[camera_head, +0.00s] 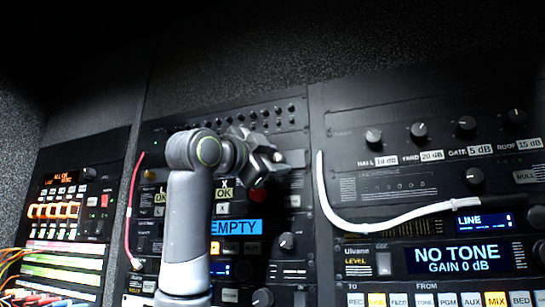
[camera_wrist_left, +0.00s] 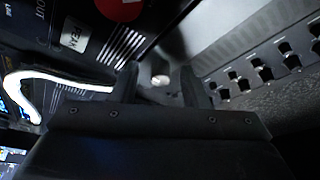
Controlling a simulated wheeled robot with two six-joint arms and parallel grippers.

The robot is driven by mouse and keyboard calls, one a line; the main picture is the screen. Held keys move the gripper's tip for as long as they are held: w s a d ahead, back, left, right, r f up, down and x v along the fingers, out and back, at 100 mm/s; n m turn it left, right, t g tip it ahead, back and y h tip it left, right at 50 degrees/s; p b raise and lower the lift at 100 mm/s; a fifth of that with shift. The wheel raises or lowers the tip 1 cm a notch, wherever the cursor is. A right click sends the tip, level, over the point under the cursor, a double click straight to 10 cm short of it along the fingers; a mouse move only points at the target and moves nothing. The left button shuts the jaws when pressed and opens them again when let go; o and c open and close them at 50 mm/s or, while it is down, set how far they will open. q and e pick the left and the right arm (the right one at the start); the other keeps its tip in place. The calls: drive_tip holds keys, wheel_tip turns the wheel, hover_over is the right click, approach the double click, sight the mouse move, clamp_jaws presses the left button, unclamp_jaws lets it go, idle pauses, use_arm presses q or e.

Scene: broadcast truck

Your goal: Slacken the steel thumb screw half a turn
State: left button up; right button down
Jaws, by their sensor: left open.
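A small pale metallic round head, which looks like the steel thumb screw (camera_wrist_left: 160,79), shows in the left wrist view between my fingertips. I cannot make out its slot or how far it is turned. My left gripper (camera_head: 268,160) is in front of the middle rack panel in the head view, and its body hides the screw there. In the wrist view the left gripper (camera_wrist_left: 160,88) is open, with one dark finger on each side of the screw and a gap visible around it. My right gripper is in neither view.
A red round button (camera_head: 257,195) is just below the gripper. A white cable (camera_head: 375,222) loops across the right panel; a pink-red cable (camera_head: 130,210) hangs at left. A row of small knobs (camera_head: 265,113) runs above. Knobs (camera_head: 420,130) stick out of the right panel.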

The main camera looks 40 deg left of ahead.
use_arm(q)
drive_tip(key=shift+s, duration=0.1)
clamp_jaws()
